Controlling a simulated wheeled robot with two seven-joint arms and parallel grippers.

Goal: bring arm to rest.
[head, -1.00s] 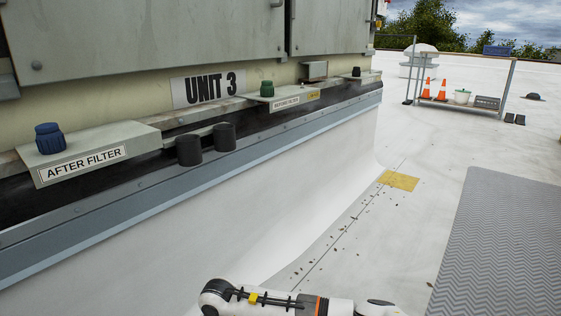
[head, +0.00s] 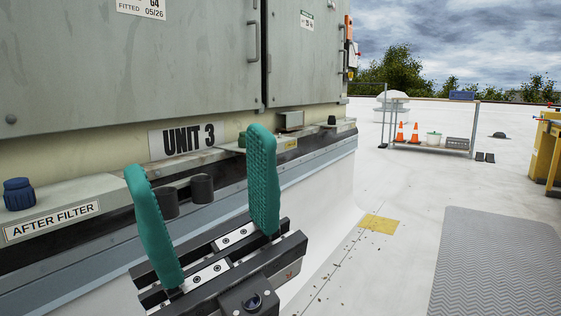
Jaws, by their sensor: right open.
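My right gripper (head: 207,208) stands large in the foreground of the head view, its two teal ribbed fingers pointing up and spread wide apart. Nothing is between them. It is in front of the cooler labelled UNIT 3 (head: 140,70), and its right finger covers part of the ledge behind it. I cannot tell whether the fingers touch the cooler. My left gripper is not in view.
A blue knob (head: 18,194) stands on the AFTER FILTER ledge (head: 70,212) at the left. Two dark cylinders (head: 202,188) sit by the ledge. A grey mat (head: 495,265) lies on the white roof (head: 410,185) at the right.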

